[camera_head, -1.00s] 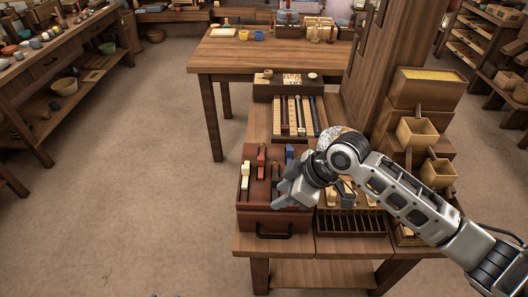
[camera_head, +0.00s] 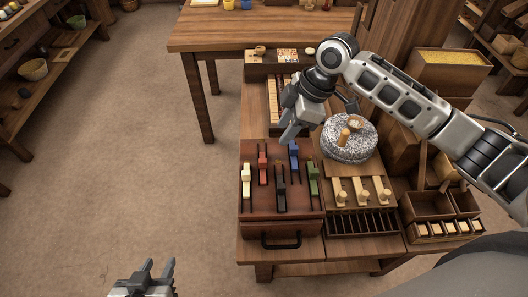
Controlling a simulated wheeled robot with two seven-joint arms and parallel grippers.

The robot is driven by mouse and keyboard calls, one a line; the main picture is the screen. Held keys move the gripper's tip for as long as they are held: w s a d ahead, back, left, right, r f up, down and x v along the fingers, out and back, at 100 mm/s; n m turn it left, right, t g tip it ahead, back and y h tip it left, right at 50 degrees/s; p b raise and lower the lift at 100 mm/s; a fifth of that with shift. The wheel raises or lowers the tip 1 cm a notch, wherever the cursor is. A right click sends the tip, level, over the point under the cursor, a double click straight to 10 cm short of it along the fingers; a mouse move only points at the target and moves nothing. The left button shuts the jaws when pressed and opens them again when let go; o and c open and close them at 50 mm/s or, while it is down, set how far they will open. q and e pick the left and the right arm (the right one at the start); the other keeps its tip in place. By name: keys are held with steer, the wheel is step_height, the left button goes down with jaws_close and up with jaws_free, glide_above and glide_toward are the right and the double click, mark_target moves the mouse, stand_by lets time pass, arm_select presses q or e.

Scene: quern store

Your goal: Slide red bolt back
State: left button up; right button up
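The red bolt (camera_head: 263,167) stands in its slot on the reddish-brown box (camera_head: 250,208), slightly beyond the middle. Beside it stand a white bolt (camera_head: 246,175), a black bolt (camera_head: 280,187), a blue bolt (camera_head: 294,157) and a green bolt (camera_head: 313,178). The blue bolt sits farthest back. My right gripper (camera_head: 286,138) points down over the box's far edge, near the blue bolt and apart from the red bolt. Its fingers overlap in view, so their opening is unclear. My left gripper (camera_head: 157,269) is open and empty at the bottom left, over the floor.
A speckled round stone (camera_head: 348,138) with a wooden handle sits right of the box. Wooden pegs (camera_head: 363,190) and a slotted rack (camera_head: 352,222) stand in front of it. A dark handle (camera_head: 281,241) is on the box's front. The floor at left is clear.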

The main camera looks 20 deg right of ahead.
mark_target(263, 160)
steer(key=x, duration=1)
steer(key=shift+a+f, duration=0.15)
steer(key=shift+f, duration=0.05)
steer(key=shift+x, duration=0.85)
steer(key=shift+w, duration=0.1)
